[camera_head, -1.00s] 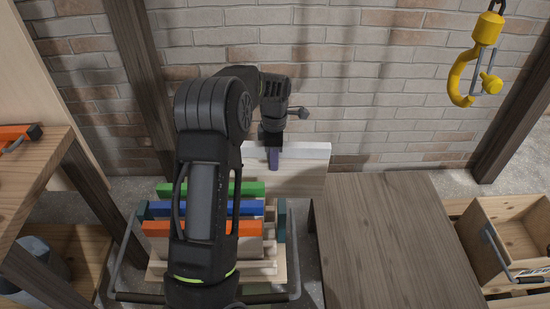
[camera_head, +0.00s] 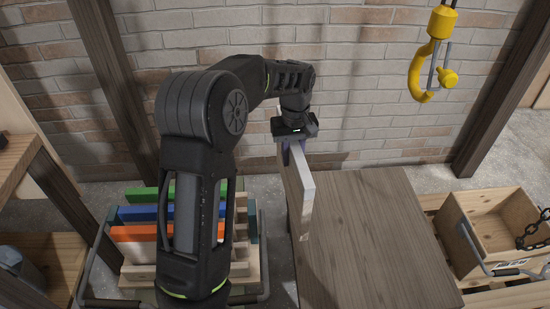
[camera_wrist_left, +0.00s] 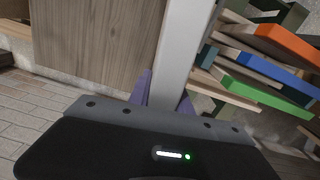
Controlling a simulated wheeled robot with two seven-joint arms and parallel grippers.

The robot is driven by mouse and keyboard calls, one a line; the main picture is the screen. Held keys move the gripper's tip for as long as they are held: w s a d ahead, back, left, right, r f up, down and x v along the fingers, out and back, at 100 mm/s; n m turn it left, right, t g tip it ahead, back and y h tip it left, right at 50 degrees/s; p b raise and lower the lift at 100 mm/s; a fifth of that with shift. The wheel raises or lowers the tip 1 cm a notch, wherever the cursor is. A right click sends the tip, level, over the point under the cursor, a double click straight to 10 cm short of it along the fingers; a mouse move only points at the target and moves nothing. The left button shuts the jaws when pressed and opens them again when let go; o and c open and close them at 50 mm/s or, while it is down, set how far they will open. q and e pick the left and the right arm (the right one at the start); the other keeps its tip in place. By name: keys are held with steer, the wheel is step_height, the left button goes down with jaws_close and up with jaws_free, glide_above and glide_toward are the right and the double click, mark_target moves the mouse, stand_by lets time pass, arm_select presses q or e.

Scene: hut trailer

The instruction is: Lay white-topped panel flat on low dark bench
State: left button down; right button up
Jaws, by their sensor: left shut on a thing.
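The white-topped panel (camera_head: 299,193) is held on edge, upright, at the left edge of the low dark bench (camera_head: 372,230). Its white edge faces up and toward the head camera. My left gripper (camera_head: 292,145) is shut on the panel's far upper part. In the left wrist view the panel's white edge (camera_wrist_left: 185,52) runs up from between the purple fingertips (camera_wrist_left: 160,97), with the bench top (camera_wrist_left: 95,45) beside it. I cannot tell whether the panel's lower edge touches the bench. My right gripper is not in view.
A rack (camera_head: 262,225) with green, blue and orange-edged panels stands left of the bench. A wooden crate (camera_head: 480,245) with a chain is at the right. A yellow hook (camera_head: 430,75) hangs at upper right. The bench top is clear.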

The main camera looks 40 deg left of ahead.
arm_select(q)
steer(key=d+r+m, duration=0.4)
steer(key=d, duration=0.3)
steer(key=w+d+r+m, duration=0.1)
steer(key=d+r+m, duration=0.4)
steer(key=d, duration=0.3)
steer(key=shift+w, duration=0.15)
steer(key=shift+d, duration=0.15)
